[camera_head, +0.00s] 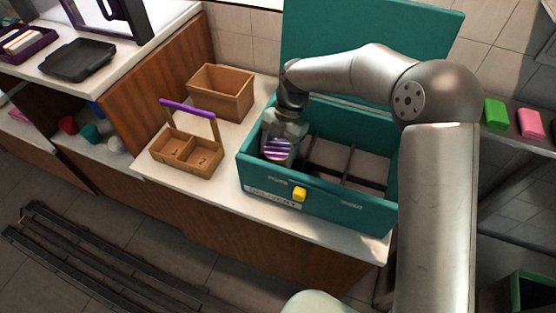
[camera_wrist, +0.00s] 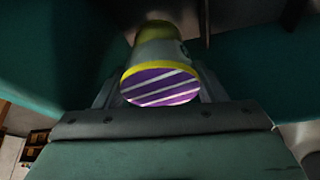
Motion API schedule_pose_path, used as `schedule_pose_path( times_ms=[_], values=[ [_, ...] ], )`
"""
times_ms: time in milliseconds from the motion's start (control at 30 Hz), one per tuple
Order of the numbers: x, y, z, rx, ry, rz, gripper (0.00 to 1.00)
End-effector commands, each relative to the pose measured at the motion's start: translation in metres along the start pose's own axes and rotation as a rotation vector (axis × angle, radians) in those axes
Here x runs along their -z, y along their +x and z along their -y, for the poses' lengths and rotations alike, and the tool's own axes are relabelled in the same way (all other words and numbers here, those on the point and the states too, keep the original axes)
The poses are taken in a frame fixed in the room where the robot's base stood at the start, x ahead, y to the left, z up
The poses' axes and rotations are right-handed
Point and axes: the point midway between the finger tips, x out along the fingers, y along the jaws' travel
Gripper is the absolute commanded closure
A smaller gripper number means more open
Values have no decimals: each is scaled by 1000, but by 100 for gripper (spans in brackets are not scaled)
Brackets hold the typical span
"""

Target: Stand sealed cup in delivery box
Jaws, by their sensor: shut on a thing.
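The cup (camera_head: 278,149) has a purple and white striped seal on its top and a yellow rim. The gripper and cup are inside the left end of the box. Whether the cup's base touches the floor is hidden.
Dark dividers (camera_head: 349,162) split the box into compartments; those to the right look empty. A two-part wooden carrier (camera_head: 188,152) with a purple handle and an open wooden bin (camera_head: 221,91) stand left of the box. Green (camera_head: 496,114) and pink (camera_head: 530,123) blocks lie at right.

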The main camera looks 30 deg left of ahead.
Motion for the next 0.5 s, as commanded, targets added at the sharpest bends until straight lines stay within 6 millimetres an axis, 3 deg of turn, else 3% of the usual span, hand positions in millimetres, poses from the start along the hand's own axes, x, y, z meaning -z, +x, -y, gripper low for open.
schedule_pose_path(
  times_ms=[500],
  values=[
    [-21, 48, 0, 0, -1, 1, 66]
  ],
)
